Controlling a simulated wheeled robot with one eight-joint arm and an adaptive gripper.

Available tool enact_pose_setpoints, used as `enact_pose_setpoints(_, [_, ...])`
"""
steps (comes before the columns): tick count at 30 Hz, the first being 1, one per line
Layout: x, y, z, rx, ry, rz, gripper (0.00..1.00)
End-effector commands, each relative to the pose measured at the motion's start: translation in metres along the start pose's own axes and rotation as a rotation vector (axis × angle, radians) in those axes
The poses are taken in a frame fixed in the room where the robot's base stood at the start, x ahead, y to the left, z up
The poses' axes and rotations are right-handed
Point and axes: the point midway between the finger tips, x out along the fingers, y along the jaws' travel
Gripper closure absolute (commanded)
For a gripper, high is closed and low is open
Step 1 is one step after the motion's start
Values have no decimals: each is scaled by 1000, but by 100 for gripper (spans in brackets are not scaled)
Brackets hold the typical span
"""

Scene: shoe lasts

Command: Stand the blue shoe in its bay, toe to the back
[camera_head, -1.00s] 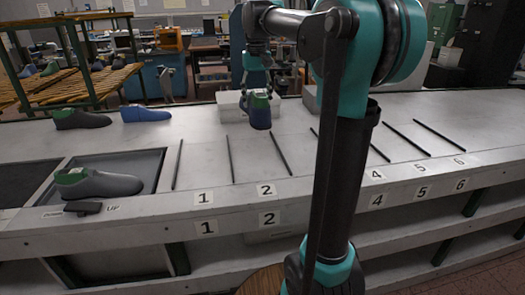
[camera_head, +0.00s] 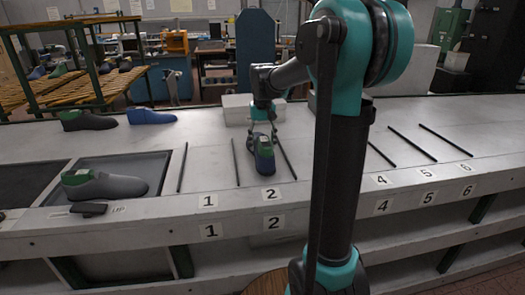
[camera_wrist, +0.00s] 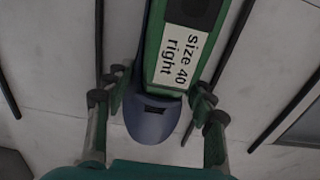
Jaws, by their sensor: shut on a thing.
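The blue shoe (camera_head: 265,162), with a green upper part, is in my gripper (camera_head: 262,132) between the two dark dividers of the bay marked 2 (camera_head: 272,194). In the wrist view, the shoe (camera_wrist: 152,122) carries a white label (camera_wrist: 176,56) reading "Size 40 right". My gripper's fingers (camera_wrist: 158,100) are on both sides of it near the rounded end.
Dark divider rods (camera_head: 182,167) separate the numbered bays. A grey shoe with a green top (camera_head: 108,186) lies in a recessed tray (camera_head: 160,160) at left. A dark shoe (camera_head: 88,122) and another blue shoe (camera_head: 151,117) stand behind it. A pale block (camera_head: 238,106) is at the back.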

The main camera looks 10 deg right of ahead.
Motion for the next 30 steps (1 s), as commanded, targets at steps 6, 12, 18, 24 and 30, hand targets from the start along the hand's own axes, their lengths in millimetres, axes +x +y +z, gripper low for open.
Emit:
enact_pose_setpoints(6, [26, 0, 0, 0, 0, 0, 100])
enact_pose_setpoints(12, [30, 0, 0, 0, 0, 0, 100])
enact_pose_setpoints(18, [32, 0, 0, 0, 0, 0, 100])
enact_pose_setpoints(24, [32, 0, 0, 0, 0, 0, 24])
enact_pose_setpoints(30, [32, 0, 0, 0, 0, 0, 24])
